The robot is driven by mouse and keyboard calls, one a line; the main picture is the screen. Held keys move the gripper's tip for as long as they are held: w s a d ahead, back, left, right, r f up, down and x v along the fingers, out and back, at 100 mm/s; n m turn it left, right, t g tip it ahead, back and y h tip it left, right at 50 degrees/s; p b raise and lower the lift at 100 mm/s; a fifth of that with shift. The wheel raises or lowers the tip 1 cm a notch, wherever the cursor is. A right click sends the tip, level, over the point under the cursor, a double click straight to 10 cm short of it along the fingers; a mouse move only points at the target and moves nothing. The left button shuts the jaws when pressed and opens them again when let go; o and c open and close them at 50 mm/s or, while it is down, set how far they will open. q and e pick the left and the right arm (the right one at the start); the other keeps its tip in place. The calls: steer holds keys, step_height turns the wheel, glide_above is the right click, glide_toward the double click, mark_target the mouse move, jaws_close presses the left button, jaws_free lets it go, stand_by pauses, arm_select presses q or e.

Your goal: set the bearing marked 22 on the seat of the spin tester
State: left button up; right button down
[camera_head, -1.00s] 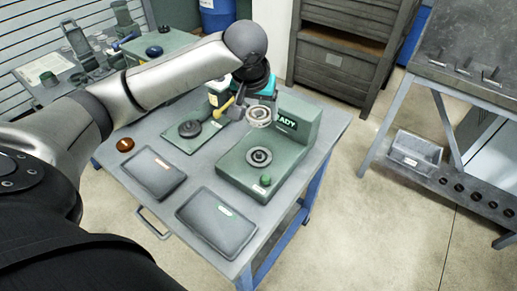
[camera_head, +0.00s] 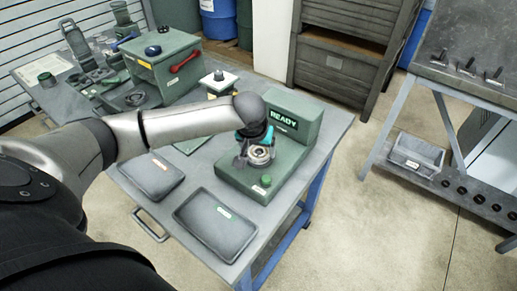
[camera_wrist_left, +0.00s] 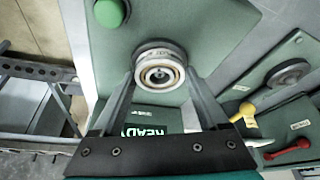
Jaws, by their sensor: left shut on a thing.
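A silver ring bearing (camera_head: 259,157) is between the fingers of my left gripper (camera_head: 256,152), which is shut on it; no mark 22 can be read. In the left wrist view the bearing (camera_wrist_left: 160,75) sits between the two fingertips of my left gripper (camera_wrist_left: 160,70). The green spin tester (camera_head: 235,180) has a raised block with a lit READY display (camera_head: 284,118) and a green button (camera_head: 266,180). The bearing covers the tester's seat; a dark rim shows just behind it. I cannot tell whether it touches the seat. My right gripper is not in view.
Two dark trays, one with a red label (camera_head: 152,175) and one with a green label (camera_head: 215,222), lie on the table's front part. A green box with a red handle (camera_head: 183,61) stands at the back left.

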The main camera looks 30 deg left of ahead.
arm_select(q)
steer(key=o, duration=1.5)
steer(key=shift+f, duration=0.1)
steer(key=shift+o, duration=0.2)
steer(key=shift+r, duration=0.25)
steer(key=p+v, duration=0.2)
steer(key=v, duration=1)
steer(key=shift+f, duration=0.1)
